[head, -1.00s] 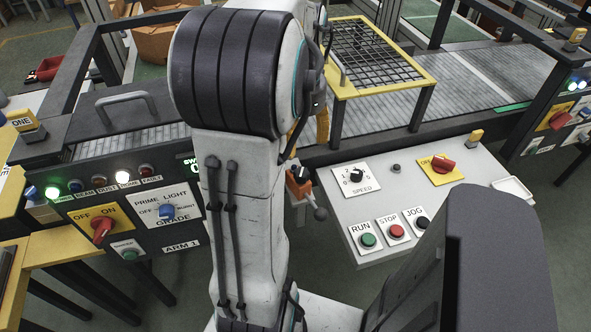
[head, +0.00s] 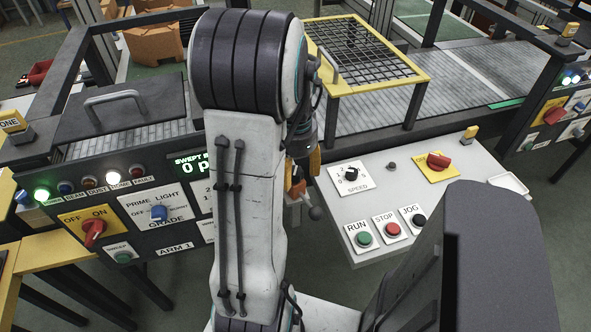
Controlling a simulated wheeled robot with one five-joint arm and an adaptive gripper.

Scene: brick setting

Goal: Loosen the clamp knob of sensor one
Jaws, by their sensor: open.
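My gripper (head: 315,161) is partly hidden behind my upright arm; an orange-yellow finger shows beside a dark wrist. It is open, pointing down, just above and right of a small orange block (head: 297,189). The block has a lever with a grey ball end (head: 315,213), and my arm hides its left part. I cannot tell whether the finger touches it. A yellow tag reading ONE (head: 11,121) stands at the far left above a dark block. No clamp knob is clearly identifiable there, and I cannot tell whether the orange block belongs to sensor one.
A dark panel (head: 125,247) with switches and lamps is at left. A pale console (head: 450,165) with a speed dial and RUN, STOP and JOG buttons is at right. Behind stand a hatch with a handle (head: 114,96), a yellow-framed grid (head: 368,50) and a conveyor (head: 450,83).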

